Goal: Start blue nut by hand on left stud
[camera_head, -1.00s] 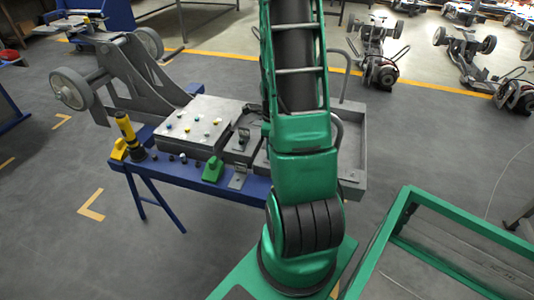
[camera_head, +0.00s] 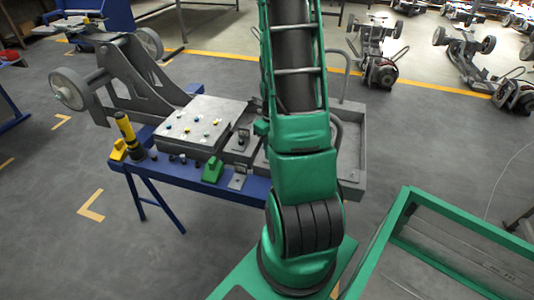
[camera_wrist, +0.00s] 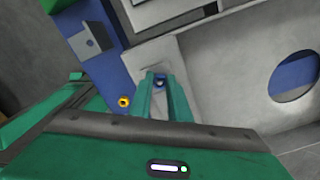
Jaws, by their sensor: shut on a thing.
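My gripper (camera_wrist: 160,80) shows in the wrist view with its two green fingers close together. They are shut on a small dark blue piece, the blue nut (camera_wrist: 159,84), at the fingertips. Pale grey metal lies behind the tips; I cannot tell whether the nut touches it. No stud can be clearly made out at the tips. In the head view my arm hides the gripper and the nut. A grey plate (camera_head: 190,144) there bears several small coloured pieces on top, on a blue bench (camera_head: 150,163).
An orange-yellow ring (camera_wrist: 124,102) lies beside the fingers in the wrist view. A grey part with a round hole (camera_wrist: 293,77) stands at right.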

